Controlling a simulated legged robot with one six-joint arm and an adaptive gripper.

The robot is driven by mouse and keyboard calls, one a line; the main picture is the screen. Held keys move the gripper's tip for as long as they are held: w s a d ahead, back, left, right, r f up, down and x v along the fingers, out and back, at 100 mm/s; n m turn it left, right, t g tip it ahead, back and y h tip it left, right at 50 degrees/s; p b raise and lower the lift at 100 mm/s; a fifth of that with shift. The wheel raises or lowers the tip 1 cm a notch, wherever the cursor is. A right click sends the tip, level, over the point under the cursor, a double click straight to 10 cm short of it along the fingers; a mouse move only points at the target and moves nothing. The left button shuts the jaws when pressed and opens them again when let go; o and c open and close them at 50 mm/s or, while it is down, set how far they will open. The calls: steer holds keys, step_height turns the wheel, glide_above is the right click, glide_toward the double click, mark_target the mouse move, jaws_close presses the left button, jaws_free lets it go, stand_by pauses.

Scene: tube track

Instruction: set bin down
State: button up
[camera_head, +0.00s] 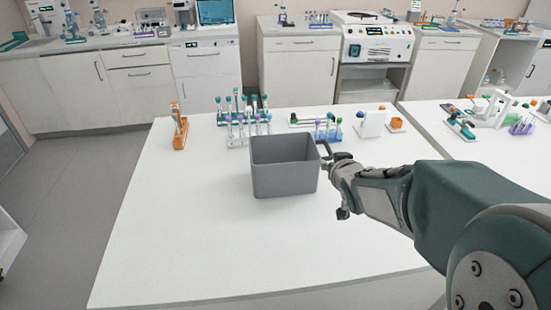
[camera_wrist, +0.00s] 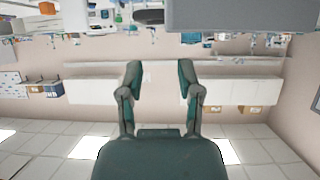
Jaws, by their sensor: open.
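The grey bin (camera_head: 285,168) stands upright on the white table (camera_head: 200,235), behind its middle and close in front of a tube rack. It looks empty from this angle, though its floor is hidden. My gripper (camera_head: 333,180) is at the right side of the bin, with its fingers spread and nothing between them. One finger is close to the bin's upper right edge; I cannot tell if it touches. In the wrist view, where the room appears upside down, my gripper (camera_wrist: 159,76) shows both fingers apart, and a grey surface of the bin (camera_wrist: 240,15) fills the top right.
A white tube rack (camera_head: 245,130) with several tubes stands just behind the bin. An orange rack (camera_head: 179,132) is at the back left, a small blue rack (camera_head: 327,132) at the back right. The table's front and left are clear. A second table (camera_head: 490,165) adjoins at right.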

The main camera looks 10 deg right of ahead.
mark_target(317, 149)
steer(key=shift+t+y, duration=0.3)
steer(key=x, duration=0.7)
steer(key=shift+w+a+f, duration=0.1)
steer(key=shift+w+a, duration=0.05)
steer(key=shift+w, duration=0.15)
steer(key=shift+r+x, duration=0.1)
steer(key=shift+x, duration=1.2)
steer(key=shift+r+x, duration=0.15)
steer(key=shift+x, duration=1.2)
steer(key=shift+a, duration=0.1)
jaws_close()
